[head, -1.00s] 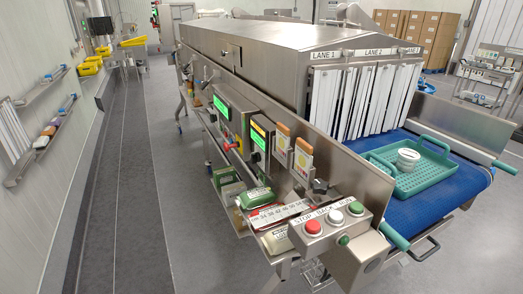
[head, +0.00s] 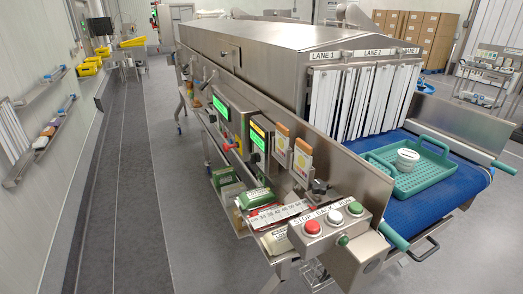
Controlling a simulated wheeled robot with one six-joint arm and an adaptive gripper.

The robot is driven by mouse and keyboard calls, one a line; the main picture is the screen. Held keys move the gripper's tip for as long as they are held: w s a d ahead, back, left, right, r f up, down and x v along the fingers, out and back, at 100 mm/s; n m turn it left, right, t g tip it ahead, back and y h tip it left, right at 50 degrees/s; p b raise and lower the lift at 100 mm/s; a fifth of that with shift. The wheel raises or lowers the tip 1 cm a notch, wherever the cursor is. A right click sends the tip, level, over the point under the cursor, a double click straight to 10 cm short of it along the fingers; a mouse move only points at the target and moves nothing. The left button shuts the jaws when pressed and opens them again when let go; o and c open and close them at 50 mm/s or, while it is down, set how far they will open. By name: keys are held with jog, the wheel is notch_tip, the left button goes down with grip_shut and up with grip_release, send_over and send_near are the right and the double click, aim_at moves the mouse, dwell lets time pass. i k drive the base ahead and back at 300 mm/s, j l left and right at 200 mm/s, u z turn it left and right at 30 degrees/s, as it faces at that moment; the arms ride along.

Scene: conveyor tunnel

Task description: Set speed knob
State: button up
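A dark knob (head: 319,187) sticks out of the front of the steel side panel, right of two orange-and-white cards. A red rotary handle on a yellow plate (head: 228,145) sits further back, between two lit green displays (head: 221,108). My gripper is not in view.
A button box (head: 325,223) labelled STOP, BACK, RUN juts out at the front. A teal tray (head: 421,181) with a white round tub (head: 407,159) stands on the blue belt (head: 430,205) before the strip curtain. The grey floor (head: 150,220) to the left is clear.

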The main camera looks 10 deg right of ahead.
aim_at(255, 158)
jog(key=i+j, duration=0.2)
jog(key=j, duration=0.15)
jog(key=i+j, duration=0.2)
jog(key=j, duration=0.15)
jog(key=i+j+z, duration=0.1)
jog(key=j, duration=0.25)
jog(key=i+j, duration=0.5)
jog(key=j, duration=0.2)
jog(key=i+j, duration=0.2)
jog(key=j, duration=0.2)
jog(key=l+z, duration=0.05)
